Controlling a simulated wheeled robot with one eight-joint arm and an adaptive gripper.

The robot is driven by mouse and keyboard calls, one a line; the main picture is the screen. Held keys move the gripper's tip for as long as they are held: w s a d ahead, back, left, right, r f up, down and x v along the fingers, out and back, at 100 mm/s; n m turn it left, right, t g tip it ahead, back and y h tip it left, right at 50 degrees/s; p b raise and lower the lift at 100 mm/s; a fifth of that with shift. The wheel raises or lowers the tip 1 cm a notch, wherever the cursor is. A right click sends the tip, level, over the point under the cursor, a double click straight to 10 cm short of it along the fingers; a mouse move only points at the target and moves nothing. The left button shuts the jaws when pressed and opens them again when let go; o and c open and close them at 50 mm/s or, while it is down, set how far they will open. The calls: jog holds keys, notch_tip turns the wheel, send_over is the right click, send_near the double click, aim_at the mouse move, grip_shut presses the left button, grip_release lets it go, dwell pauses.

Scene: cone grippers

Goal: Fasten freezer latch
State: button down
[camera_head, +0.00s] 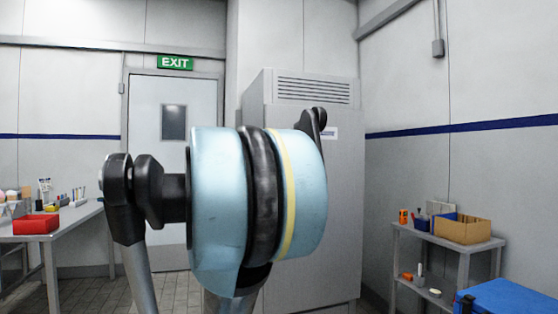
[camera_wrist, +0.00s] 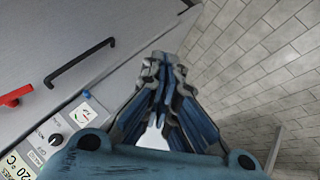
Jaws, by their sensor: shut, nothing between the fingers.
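The grey freezer (camera_head: 335,200) stands upright in the middle of the head view, partly hidden behind my arm. Its front fills the left of the wrist view (camera_wrist: 130,25). A red lever, which looks like the latch (camera_wrist: 15,96), shows at the left edge of the wrist view and is partly cut off. Whether it is fastened I cannot tell. A black bar handle (camera_wrist: 80,63) lies to the right of it. My gripper (camera_wrist: 163,62) is shut and empty, to the right of the handle and apart from latch and handle. My arm hides it in the head view.
A control panel (camera_wrist: 75,118) with a dial and a display is below the handle in the wrist view. A table with a red bin (camera_head: 36,223) stands left. A shelf with a cardboard box (camera_head: 463,230) and a blue case (camera_head: 495,298) are right. Tiled floor (camera_wrist: 260,70) is clear.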

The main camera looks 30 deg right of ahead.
jog(key=w+d+r+n+t+h, duration=0.1)
jog(key=w+d+r+h, duration=0.1)
jog(key=w+d+r, duration=0.4)
jog(key=w+d+r+n+t+h, duration=0.1)
jog(key=w+d+r+n+h, duration=0.1)
jog(key=w+d+r, duration=0.5)
jog(key=w+d+r+n+t+h, duration=0.1)
jog(key=w+d+r+h, duration=0.2)
jog(key=w+d+r, duration=0.4)
notch_tip(320, 180, up, 9)
jog(key=shift+d+r+n, duration=0.2)
jog(key=shift+d+n, duration=0.1)
jog(key=shift+d, duration=0.45)
jog(key=s+d+x, duration=0.1)
jog(key=s+x, duration=0.1)
jog(key=x, duration=1.1)
jog(key=shift+s, duration=0.15)
jog(key=shift+t, duration=0.3)
